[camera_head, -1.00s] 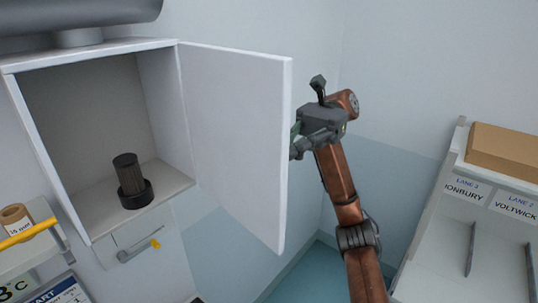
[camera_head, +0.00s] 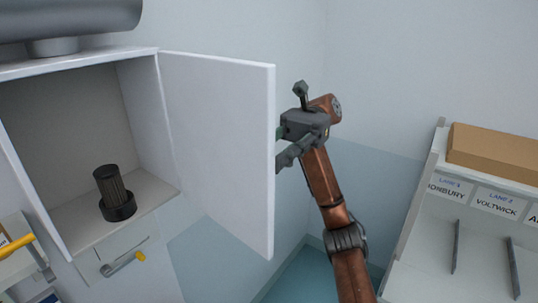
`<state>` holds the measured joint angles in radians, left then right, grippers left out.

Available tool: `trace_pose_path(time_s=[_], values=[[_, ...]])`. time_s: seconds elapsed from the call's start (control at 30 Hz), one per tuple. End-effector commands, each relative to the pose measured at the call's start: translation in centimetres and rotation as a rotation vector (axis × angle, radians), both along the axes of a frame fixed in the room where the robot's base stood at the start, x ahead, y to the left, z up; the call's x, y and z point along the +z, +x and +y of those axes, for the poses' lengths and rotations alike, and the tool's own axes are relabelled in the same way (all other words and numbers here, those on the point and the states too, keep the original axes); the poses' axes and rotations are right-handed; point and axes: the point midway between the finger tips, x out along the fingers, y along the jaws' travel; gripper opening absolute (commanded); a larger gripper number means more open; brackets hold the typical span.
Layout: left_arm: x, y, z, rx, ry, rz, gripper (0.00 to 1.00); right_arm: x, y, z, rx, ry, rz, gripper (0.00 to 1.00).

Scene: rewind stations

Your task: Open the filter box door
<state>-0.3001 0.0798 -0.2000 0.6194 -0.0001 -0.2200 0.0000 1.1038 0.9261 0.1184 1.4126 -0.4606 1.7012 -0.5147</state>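The white filter box (camera_head: 66,66) is on the wall at the left, its front open. Its door (camera_head: 215,140) is swung wide out to the right. A dark cylindrical filter (camera_head: 112,188) stands upright in a black base on the box floor. My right gripper (camera_head: 281,148) is just right of the door's free edge. Its fingers point left towards the door and look spread; their tips are partly hidden behind the door edge, so I cannot tell if they touch it. My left gripper is not in view.
A grey pipe (camera_head: 70,18) runs above the box. A small lever with a yellow tip (camera_head: 122,264) sits below it. At the right is a white rack with lane labels (camera_head: 495,203), dividers and a brown cardboard box (camera_head: 492,152).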

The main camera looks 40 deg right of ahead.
Motion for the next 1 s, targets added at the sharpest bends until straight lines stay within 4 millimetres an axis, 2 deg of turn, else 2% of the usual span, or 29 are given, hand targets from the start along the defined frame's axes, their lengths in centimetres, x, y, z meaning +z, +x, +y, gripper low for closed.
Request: trace_pose_path(time_s=[0.17, 0.27, 0.67, 1.0], values=[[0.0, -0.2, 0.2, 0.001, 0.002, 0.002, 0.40, 0.0, 0.2, -0.4, -0.001, 0.000, 0.000, 0.27], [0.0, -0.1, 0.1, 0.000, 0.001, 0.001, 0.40, 0.1, 0.6, -1.5, -0.003, 0.000, 0.002, 0.27], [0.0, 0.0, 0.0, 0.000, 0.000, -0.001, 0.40, 0.1, 3.8, -9.0, -0.003, 0.003, 0.001, 0.27], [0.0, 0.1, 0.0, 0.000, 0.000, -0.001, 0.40, 0.0, 4.6, -10.9, -0.001, -0.001, 0.002, 0.27]])
